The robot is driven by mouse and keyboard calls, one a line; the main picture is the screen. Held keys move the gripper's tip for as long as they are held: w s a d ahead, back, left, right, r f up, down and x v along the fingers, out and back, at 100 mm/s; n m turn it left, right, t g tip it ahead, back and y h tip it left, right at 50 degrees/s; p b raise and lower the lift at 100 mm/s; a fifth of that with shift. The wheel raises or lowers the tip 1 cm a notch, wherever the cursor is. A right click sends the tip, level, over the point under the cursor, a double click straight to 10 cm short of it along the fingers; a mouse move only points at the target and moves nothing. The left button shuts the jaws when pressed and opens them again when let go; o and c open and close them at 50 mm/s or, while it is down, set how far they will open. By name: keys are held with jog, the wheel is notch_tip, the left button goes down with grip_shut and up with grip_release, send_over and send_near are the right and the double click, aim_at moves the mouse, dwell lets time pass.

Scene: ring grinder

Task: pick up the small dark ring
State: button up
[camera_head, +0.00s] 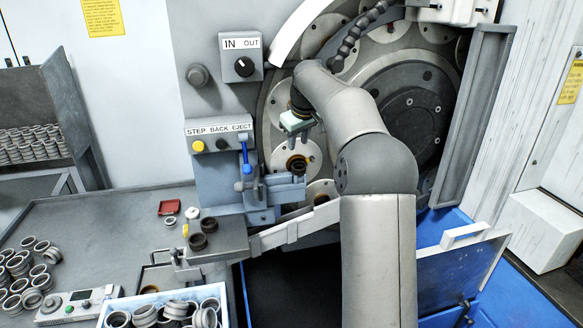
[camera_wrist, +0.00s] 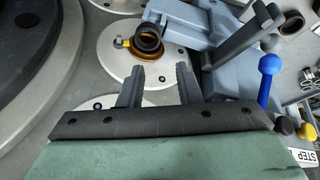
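A small dark ring (camera_head: 298,164) sits at a round disc on the front of the grinder in the head view. In the wrist view the dark brown ring (camera_wrist: 148,42) lies over an orange-brown seat on a pale disc, just beyond the fingertips. My gripper (camera_head: 304,137) is above this ring in the head view. In the wrist view my gripper (camera_wrist: 158,71) has its two fingers apart with nothing between them. Two more dark rings (camera_head: 203,233) rest on a small metal ledge at lower left; dark rings also show at the wrist view's upper right (camera_wrist: 292,23).
A blue-handled lever (camera_head: 246,160) and grey slide blocks (camera_head: 285,190) stand close left of the disc. The lever's blue knob (camera_wrist: 269,64) shows in the wrist view. A white box of rings (camera_head: 165,309) and loose rings (camera_head: 25,270) occupy the bench at lower left.

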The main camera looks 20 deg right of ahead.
jog(key=p, duration=0.2)
send_near(295, 165)
notch_tip(295, 165, down, 3)
jog(key=s+a, duration=0.1)
jog(key=a, duration=0.1)
jog(key=x, duration=0.1)
jog(key=p+x, duration=0.1)
jog(key=x, duration=0.1)
jog(key=p+x, duration=0.1)
jog(key=shift+d+f, duration=0.35)
jog(key=shift+c, duration=0.3)
grip_shut()
